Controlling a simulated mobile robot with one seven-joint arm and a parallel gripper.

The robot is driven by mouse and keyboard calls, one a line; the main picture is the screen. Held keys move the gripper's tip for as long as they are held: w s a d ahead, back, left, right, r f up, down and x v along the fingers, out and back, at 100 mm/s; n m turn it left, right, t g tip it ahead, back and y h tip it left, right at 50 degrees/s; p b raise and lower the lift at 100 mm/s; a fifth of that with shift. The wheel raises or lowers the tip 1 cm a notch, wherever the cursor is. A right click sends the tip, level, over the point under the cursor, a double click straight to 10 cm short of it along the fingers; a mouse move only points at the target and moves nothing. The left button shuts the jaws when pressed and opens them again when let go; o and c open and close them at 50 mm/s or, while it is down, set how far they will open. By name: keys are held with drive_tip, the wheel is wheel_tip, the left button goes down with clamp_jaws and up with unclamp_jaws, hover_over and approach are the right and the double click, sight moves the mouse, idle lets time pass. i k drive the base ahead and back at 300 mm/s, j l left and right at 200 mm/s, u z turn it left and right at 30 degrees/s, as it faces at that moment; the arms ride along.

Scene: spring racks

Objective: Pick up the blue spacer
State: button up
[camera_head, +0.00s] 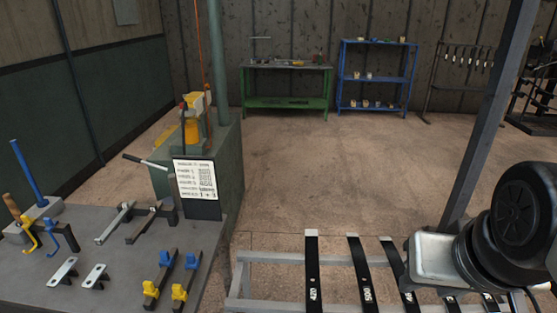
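Several blue parts lie on the grey bench at the left, and I cannot tell for sure which one is the blue spacer. Two small blue blocks sit on dark bars, a left blue block (165,258) and a right blue block (191,261). Each bar also carries a yellow block at its near end. A blue rod (27,173) stands tilted in a grey base farther left. A blue-handled hook (52,222) is beside a yellow one. My arm shows at the right edge, well away from these parts. My gripper's fingers are not visible.
The grey bench (120,285) also holds metal clamps and brackets. A white chart board (196,180) stands at its back edge. A low grey rack (270,257) with dark numbered strips is at front centre. A grey post (490,110) rises at right. The middle floor is clear.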

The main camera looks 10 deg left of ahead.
sight(166, 260)
drive_tip(key=j, duration=0.95)
drive_tip(key=k+j, duration=0.1)
drive_tip(key=j, duration=0.85)
drive_tip(key=j+z, duration=0.1)
drive_tip(key=j, duration=0.85)
drive_tip(key=k, duration=0.05)
